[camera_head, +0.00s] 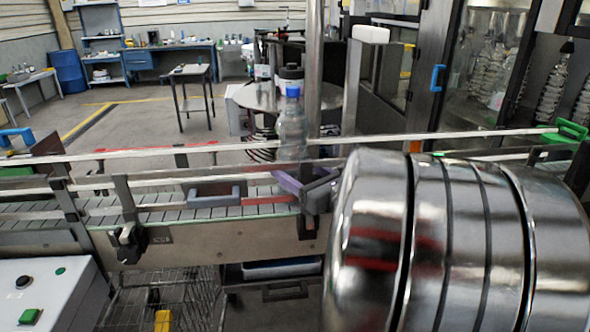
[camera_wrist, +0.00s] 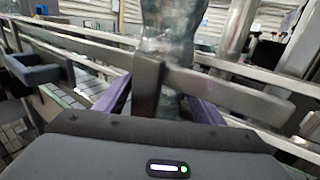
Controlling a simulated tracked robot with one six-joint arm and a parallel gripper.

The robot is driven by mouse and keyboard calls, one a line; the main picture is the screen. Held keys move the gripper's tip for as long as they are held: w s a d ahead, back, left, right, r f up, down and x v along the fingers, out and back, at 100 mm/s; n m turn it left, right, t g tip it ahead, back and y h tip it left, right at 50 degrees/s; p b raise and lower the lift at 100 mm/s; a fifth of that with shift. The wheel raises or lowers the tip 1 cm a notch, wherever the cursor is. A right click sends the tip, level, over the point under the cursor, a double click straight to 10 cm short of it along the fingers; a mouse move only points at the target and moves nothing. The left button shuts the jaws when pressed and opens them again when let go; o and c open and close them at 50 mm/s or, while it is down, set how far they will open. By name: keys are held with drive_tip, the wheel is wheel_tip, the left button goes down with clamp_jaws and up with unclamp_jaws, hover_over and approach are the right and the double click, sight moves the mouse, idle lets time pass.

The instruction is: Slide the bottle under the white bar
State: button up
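A clear bottle (camera_head: 292,128) with a blue cap (camera_head: 293,91) stands upright at the conveyor (camera_head: 235,211), its top above the rails. A long white bar (camera_head: 200,148) runs across the conveyor at the height of the bottle's body. My gripper (camera_head: 306,188), with purple fingers, is low at the bottle's near side. In the wrist view the bottle (camera_wrist: 172,45) rises between the two purple fingers of my gripper (camera_wrist: 163,100). A dark bracket (camera_wrist: 225,92) covers part of the bottle there, so finger contact is hidden.
Lower rails and a dark U-shaped piece (camera_head: 215,194) lie left of my gripper. A white control box (camera_head: 45,292) with a green button stands at the lower left. A round steel table (camera_head: 262,97) and a glass-doored machine (camera_head: 480,65) stand behind.

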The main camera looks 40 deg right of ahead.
drive_tip(key=c, duration=1.5)
drive_tip(key=shift+s+d, duration=1.55)
drive_tip(key=shift+d, duration=0.75)
drive_tip(key=shift+s+d, duration=1.55)
drive_tip(key=shift+d, duration=0.7)
drive_tip(key=shift+s+d, duration=1.55)
drive_tip(key=shift+d, duration=0.75)
drive_tip(key=o, duration=2.1)
drive_tip(key=shift+c, duration=0.2)
drive_tip(key=shift+s, duration=0.15)
drive_tip(key=s+a, duration=0.1)
drive_tip(key=s, duration=1.2)
drive_tip(key=shift+s, duration=0.3)
